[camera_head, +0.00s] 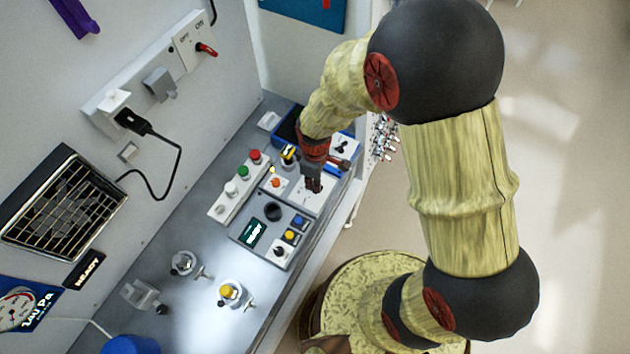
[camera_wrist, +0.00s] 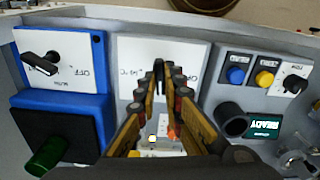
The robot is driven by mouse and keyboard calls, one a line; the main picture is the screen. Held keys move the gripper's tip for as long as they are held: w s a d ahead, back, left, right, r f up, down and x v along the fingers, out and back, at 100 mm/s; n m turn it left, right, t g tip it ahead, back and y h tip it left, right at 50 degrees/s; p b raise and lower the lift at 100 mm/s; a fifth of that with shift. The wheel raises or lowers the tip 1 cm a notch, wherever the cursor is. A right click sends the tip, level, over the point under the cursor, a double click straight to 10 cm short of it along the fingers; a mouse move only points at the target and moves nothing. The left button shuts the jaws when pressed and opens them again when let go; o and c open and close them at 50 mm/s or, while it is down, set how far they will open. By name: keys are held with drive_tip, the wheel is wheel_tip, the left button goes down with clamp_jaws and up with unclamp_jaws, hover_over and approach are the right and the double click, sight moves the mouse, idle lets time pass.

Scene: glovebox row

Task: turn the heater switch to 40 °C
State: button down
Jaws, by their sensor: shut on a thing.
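The heater switch (camera_wrist: 158,68) is a dark knob on a white panel (camera_wrist: 132,68), seen upside down in the wrist view. A "°C" marking shows left of the knob. My gripper (camera_wrist: 163,84) is shut on the switch, with a fingertip at each side of it. The fingers hide part of the knob and the panel, so the switch's exact setting cannot be read. In the head view my gripper (camera_head: 313,184) points down at the white panel (camera_head: 303,200), and the knob itself is hidden there.
On the other side is a grey unit with blue and yellow buttons (camera_wrist: 265,78) and a lit display (camera_wrist: 262,127). A button strip (camera_head: 238,188) lies nearby.

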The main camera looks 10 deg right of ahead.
drive_tip(key=c, duration=2)
unclamp_jaws()
drive_tip(key=shift+o, duration=0.4)
wheel_tip(320, 180, up, 12)
drive_tip(key=s+d+r+m+t+b, duration=0.5)
drive_tip(key=s+d+r+m+b, duration=0.5)
drive_tip(key=s+d+m+b, duration=0.1)
drive_tip(key=shift+s+d+m+t, duration=0.3)
drive_tip(key=shift+s+d+m, duration=0.2)
drive_tip(key=shift+s, duration=0.15)
